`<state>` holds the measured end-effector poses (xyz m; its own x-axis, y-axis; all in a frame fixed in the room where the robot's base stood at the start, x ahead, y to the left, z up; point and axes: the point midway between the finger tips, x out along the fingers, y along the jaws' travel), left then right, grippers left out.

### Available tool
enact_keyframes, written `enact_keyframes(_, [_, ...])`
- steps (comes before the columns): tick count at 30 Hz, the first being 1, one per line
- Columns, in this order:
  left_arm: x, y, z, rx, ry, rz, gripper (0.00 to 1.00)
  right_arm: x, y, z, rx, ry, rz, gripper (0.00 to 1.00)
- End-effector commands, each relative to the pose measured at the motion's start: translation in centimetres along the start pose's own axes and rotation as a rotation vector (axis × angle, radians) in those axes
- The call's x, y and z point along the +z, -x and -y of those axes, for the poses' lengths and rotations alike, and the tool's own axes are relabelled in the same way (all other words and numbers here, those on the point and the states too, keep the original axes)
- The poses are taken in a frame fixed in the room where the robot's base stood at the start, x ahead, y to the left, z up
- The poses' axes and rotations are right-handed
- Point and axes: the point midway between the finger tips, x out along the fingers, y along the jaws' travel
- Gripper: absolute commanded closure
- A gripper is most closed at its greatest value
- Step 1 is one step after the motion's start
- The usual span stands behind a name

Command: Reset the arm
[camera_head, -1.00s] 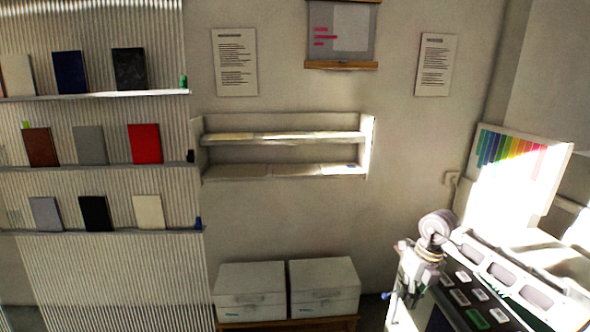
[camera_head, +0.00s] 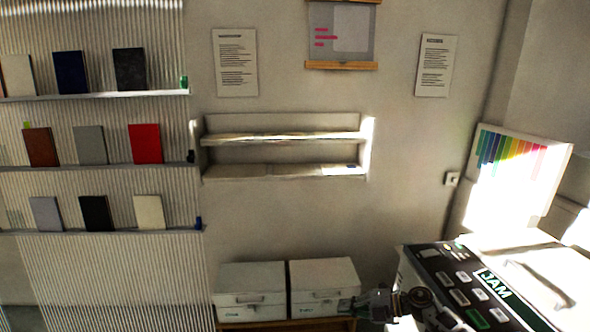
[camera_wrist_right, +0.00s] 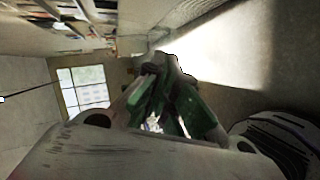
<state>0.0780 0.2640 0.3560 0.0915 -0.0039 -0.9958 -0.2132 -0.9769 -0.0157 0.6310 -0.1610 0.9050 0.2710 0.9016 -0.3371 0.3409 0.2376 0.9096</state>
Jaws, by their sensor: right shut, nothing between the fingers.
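My right gripper (camera_head: 362,304) is low in the head view. It shows small and dark, in front of the right edge of the right white box and left of the dark machine. In the right wrist view its fingers (camera_wrist_right: 160,68) with green inner faces come together at the tips. They are shut with nothing held between them. My left gripper is out of view.
A machine marked JAM (camera_head: 440,262) stands at the lower right, close to my right arm. Two white boxes (camera_head: 249,283) sit on a low wooden stand. A wall shelf (camera_head: 285,153) and ledges of books (camera_head: 145,143) are farther back.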

Motion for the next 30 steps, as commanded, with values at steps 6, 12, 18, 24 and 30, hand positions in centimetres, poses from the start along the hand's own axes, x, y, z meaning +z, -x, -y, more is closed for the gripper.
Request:
enact_keyframes(6, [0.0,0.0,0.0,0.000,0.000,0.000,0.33,3.0,-1.3,5.2,0.190,-0.249,0.167,1.00])
enact_keyframes(12, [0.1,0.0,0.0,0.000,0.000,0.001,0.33,5.3,-1.2,12.7,0.310,-0.499,0.357,1.00])
enact_keyframes(18, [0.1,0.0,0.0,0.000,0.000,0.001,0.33,6.0,-0.3,21.9,0.366,-0.741,0.552,1.00])
enact_keyframes(24, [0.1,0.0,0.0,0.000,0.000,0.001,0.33,4.6,0.7,30.9,0.373,-0.950,0.722,1.00])
enact_keyframes(30, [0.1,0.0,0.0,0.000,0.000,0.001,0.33,1.5,1.8,39.5,0.347,-1.140,0.876,1.00])
